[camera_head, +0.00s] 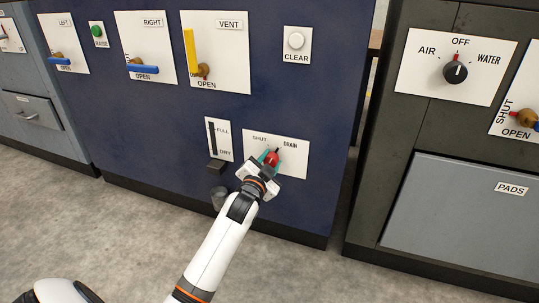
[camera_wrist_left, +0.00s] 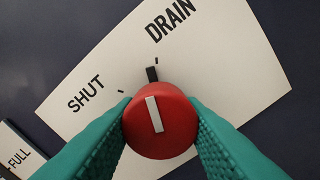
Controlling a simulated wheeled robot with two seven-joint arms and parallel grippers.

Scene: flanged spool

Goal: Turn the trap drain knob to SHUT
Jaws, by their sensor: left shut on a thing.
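The red trap drain knob (camera_wrist_left: 160,128) sits on a white plate (camera_wrist_left: 225,60) marked SHUT and DRAIN. In the wrist view its white stripe and black pointer (camera_wrist_left: 152,74) point up and slightly left, close to the DRAIN tick and clear of the SHUT tick. My left gripper (camera_wrist_left: 160,135) has its teal fingers on either side of the knob, shut on it. In the head view the knob (camera_head: 271,158) shows between the fingertips of the left gripper (camera_head: 268,159), low on the blue panel. My right gripper is not in view.
A FULL/DRY level gauge (camera_head: 218,140) is just left of the knob plate, with a dark block below it. The VENT lever (camera_head: 191,52) and CLEAR button (camera_head: 296,41) are higher up. A dark cabinet (camera_head: 430,130) stands to the right across a narrow gap.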

